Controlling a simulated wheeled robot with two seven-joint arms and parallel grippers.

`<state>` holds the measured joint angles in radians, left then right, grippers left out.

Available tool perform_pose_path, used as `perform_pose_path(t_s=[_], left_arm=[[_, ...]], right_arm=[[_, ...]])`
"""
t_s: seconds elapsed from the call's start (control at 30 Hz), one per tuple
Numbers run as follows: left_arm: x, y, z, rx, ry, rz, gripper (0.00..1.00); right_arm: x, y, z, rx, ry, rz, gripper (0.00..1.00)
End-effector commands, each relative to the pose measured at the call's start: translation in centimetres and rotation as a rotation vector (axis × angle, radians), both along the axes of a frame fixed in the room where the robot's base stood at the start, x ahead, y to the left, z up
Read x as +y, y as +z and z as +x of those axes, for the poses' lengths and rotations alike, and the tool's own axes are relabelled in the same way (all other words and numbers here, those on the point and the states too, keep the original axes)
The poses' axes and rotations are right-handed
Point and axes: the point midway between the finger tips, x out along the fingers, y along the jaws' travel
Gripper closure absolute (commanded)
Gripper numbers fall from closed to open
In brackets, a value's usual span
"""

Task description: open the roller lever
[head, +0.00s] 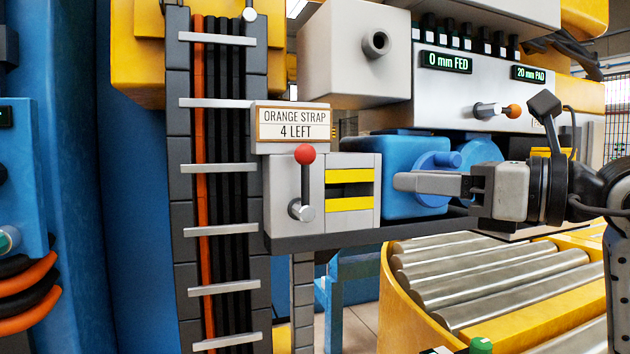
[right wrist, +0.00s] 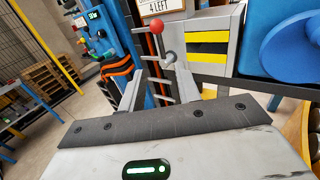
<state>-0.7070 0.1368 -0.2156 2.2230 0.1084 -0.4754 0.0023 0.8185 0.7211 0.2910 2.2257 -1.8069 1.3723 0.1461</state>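A lever with a red ball knob (head: 305,155) stands upright on a light grey box (head: 283,185), on a silver pivot at its lower end. Beside it the box has two yellow bars with a dark gap between them. My right gripper (head: 398,183) points left towards the box from the right, apart from the lever. In the right wrist view its fingers (right wrist: 158,82) are spread and empty, and the red knob (right wrist: 156,26) shows beyond them. My left gripper is not in view.
A sign (head: 292,123) reads "ORANGE STRAP 4 LEFT". A strap channel (head: 218,168) with orange and black straps runs down on the left. Another lever with an orange knob (head: 513,111) sits on the display panel. A blue motor (head: 400,160) and roller conveyor (head: 490,275) lie on the right.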

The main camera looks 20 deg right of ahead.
Motion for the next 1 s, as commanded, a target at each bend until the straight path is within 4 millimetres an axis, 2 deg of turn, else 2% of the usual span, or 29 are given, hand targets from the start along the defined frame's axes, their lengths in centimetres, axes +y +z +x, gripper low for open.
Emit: perform_pose_path(t_s=[0.2,0.5,0.7,1.0], left_arm=[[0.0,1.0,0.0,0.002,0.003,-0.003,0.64],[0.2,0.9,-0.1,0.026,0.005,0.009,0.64],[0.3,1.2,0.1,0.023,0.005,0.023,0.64],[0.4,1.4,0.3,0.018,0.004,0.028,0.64]], right_arm=[[2.0,0.3,2.7,0.004,0.005,0.003,0.67],[6.0,0.3,8.1,0.004,0.007,0.003,0.67],[8.0,0.1,11.0,0.004,0.005,0.003,0.67],[9.1,0.0,12.6,0.001,0.003,0.000,0.67]])
